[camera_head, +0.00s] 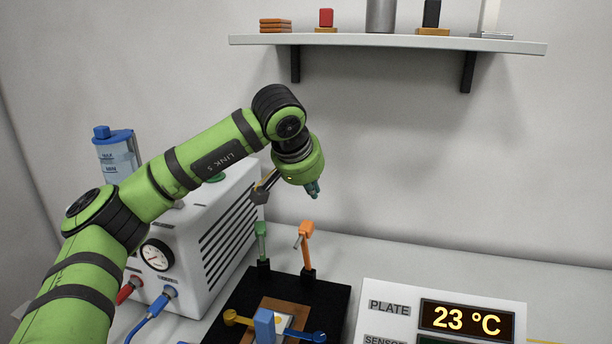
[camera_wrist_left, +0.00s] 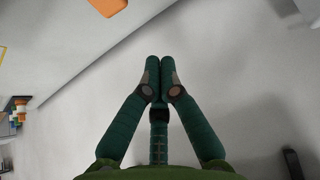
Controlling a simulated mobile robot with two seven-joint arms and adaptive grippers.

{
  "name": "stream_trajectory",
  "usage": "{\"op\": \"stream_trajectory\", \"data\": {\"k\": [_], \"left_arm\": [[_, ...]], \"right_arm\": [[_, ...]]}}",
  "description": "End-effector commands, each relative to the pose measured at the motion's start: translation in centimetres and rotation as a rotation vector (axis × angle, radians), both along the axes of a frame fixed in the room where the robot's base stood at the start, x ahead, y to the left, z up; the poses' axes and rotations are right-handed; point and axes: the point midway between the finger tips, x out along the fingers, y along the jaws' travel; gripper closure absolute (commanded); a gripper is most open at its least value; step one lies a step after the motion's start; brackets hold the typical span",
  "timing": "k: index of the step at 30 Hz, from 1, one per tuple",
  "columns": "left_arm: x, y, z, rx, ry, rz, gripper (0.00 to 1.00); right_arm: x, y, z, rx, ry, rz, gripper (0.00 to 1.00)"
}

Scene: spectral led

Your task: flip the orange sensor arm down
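The orange sensor arm (camera_head: 306,241) stands upright on the back of a black plate fixture (camera_head: 338,300) in the head view. A green arm (camera_head: 262,242) stands just left of it. My left gripper (camera_head: 314,192) hangs above and slightly right of the orange arm, apart from it, pointing down. In the left wrist view my left gripper (camera_wrist_left: 160,64) has its teal fingertips together with nothing visible between them. An orange shape shows at the top edge of the wrist view; I cannot tell whether it is the sensor arm. My right gripper is out of view.
A white vented box (camera_head: 205,235) with a gauge and hoses stands left of the fixture. A display panel (camera_head: 440,305) reading 23 °C stands at the right front. A wall shelf (camera_head: 390,41) with small items is above. The table behind the display is clear.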

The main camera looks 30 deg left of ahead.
Motion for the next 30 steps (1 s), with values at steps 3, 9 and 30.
{"op": "stream_trajectory", "data": {"k": [3,9,30], "left_arm": [[1.5,0.1,-2.2,0.000,0.005,0.001,1.00],[-0.2,0.0,-3.3,0.002,-0.001,-0.002,1.00],[-2.0,-0.2,-3.9,-0.001,-0.003,-0.001,1.00]], "right_arm": [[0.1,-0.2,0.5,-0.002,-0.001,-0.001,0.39],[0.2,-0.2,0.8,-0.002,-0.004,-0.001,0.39],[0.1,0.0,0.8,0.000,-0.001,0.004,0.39]]}}
